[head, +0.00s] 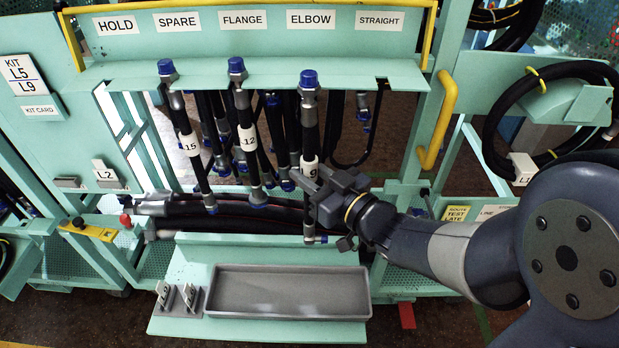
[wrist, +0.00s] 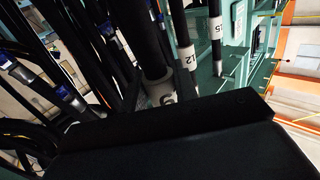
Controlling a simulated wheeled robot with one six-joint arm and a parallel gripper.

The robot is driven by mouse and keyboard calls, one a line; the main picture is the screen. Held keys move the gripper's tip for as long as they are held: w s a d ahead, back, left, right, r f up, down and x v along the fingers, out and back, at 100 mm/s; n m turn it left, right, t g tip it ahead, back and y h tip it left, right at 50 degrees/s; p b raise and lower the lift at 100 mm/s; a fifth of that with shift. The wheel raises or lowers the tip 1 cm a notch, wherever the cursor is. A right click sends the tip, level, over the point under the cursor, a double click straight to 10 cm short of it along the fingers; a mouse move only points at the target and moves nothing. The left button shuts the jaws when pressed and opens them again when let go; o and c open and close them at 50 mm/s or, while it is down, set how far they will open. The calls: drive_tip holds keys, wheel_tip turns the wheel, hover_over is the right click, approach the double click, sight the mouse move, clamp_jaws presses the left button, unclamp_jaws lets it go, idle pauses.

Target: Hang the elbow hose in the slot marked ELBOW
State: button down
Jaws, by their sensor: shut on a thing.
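The elbow hose, a black hose with a blue cap (head: 309,78) and a white tag 9 (head: 310,168), stands upright below the ELBOW label (head: 310,19). Its lower end (head: 315,239) bends to the right. My gripper (head: 318,188) is shut on it just below the tag. The cap overlaps the front edge of the green rail (head: 270,76); I cannot tell whether the neck is inside the slot or in front of it.
Hose 15 (head: 188,143) hangs under SPARE and hose 12 (head: 248,138) under FLANGE, to the left. The STRAIGHT slot (head: 381,82) is to the right. More hoses hang behind. An empty grey tray (head: 290,308) lies below. A yellow handle (head: 437,120) stands at right.

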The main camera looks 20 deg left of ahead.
drive_tip(key=w, duration=0.3)
drive_tip(key=w+a, duration=0.1)
drive_tip(key=w, duration=0.1)
drive_tip(key=shift+w+a+f, duration=0.2)
drive_tip(key=shift+w, duration=0.2)
idle(0.4)
idle(0.5)
drive_tip(key=c, duration=1)
unclamp_jaws()
drive_tip(key=shift+c, duration=0.2)
drive_tip(key=shift+f, duration=0.1)
drive_tip(key=shift+d, duration=0.1)
drive_tip(key=v, duration=1)
drive_tip(key=shift+s+d, duration=0.25)
drive_tip(key=shift+s, duration=0.05)
